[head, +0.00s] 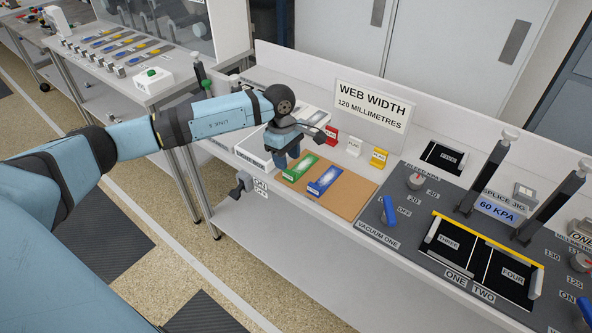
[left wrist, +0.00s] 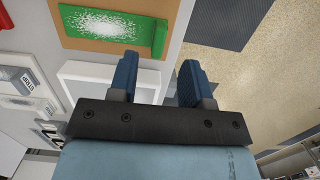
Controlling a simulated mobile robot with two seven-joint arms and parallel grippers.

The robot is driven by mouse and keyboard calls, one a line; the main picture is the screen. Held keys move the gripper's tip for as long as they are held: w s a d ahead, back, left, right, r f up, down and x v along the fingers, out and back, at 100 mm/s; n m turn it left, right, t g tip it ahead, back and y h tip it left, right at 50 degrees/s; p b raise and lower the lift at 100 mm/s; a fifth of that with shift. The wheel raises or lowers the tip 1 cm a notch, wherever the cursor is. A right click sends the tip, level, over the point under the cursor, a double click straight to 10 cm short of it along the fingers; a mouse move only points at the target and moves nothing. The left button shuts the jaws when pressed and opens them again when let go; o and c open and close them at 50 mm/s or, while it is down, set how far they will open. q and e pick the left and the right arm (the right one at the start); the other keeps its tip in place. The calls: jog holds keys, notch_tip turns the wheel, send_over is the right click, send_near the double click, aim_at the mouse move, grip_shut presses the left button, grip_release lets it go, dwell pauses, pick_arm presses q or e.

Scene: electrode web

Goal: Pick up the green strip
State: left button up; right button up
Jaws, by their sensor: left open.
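The green strip (head: 300,167) lies on the left part of a brown board (head: 345,198), with a blue strip (head: 325,181) to its right. In the left wrist view the green strip (left wrist: 78,22) shows at the top, with a white speckled patch and a raised green edge at its right end. My left gripper (head: 287,156) is just left of the green strip in the head view, pointing down. In the left wrist view its two blue fingers (left wrist: 157,75) are apart with nothing between them, over a white tray's edge. My right gripper is in neither view.
A white tray (head: 246,154) is beside the board on the left. Red, white and yellow flag stands (head: 353,146) are behind the board. The vacuum panel with a blue knob (head: 388,209) and black plates is to the right.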

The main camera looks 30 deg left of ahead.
aim_at(289, 171)
pick_arm(q)
jog(key=shift+d+f+p, duration=0.15)
jog(key=shift+f+p, duration=0.05)
jog(key=shift+f, duration=1.2)
jog(key=shift+d+f+p, duration=0.15)
jog(key=shift+f+p, duration=0.05)
jog(key=shift+f, duration=1.15)
grip_shut()
